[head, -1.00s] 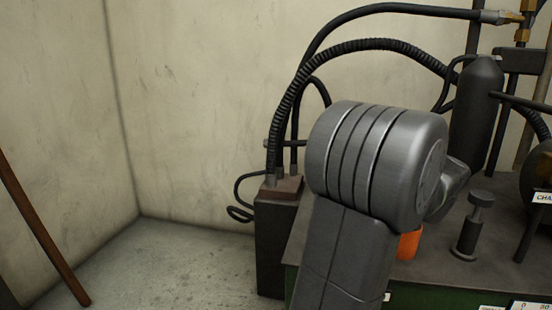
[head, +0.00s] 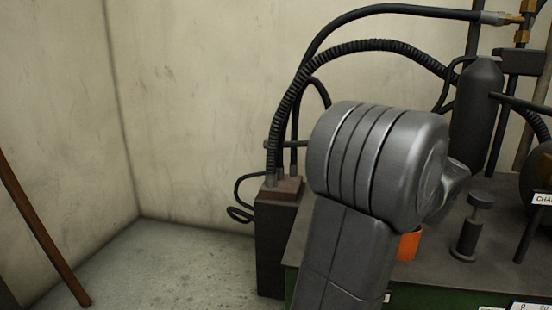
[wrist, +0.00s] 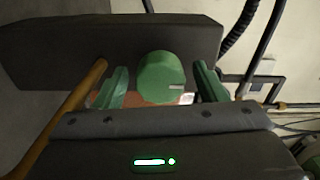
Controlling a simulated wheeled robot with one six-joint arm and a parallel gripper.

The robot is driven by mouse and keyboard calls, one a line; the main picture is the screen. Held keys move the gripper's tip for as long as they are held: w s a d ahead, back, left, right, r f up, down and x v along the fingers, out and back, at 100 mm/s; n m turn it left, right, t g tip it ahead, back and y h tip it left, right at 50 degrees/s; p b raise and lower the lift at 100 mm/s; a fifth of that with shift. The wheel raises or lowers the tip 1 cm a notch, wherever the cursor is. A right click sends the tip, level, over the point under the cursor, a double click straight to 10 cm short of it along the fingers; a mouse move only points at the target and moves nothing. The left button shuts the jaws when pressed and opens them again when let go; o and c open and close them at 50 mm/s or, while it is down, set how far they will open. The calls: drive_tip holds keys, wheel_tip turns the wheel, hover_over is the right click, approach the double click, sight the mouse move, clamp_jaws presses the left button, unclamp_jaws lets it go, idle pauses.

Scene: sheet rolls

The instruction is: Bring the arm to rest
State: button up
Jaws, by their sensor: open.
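In the wrist view my gripper (wrist: 162,68) is open, with one green finger at each side. A round green thing (wrist: 160,78) shows between the fingers, with a visible gap to each. I cannot tell how far beyond the fingers it is. In the head view my grey arm stands in front of the bench, and my gripper is hidden behind it.
The dark bench (head: 425,240) carries a black cylinder (head: 475,105), a short dark post (head: 468,230), an orange thing (head: 409,245) partly behind my arm, and black hoses (head: 375,45). A brown pole (head: 45,238) leans at left. Floor (head: 160,265) left of the bench is clear.

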drive_tip(key=shift+n+p, duration=0.9)
drive_tip(key=shift+n, duration=1.1)
drive_tip(key=shift+a, duration=0.1)
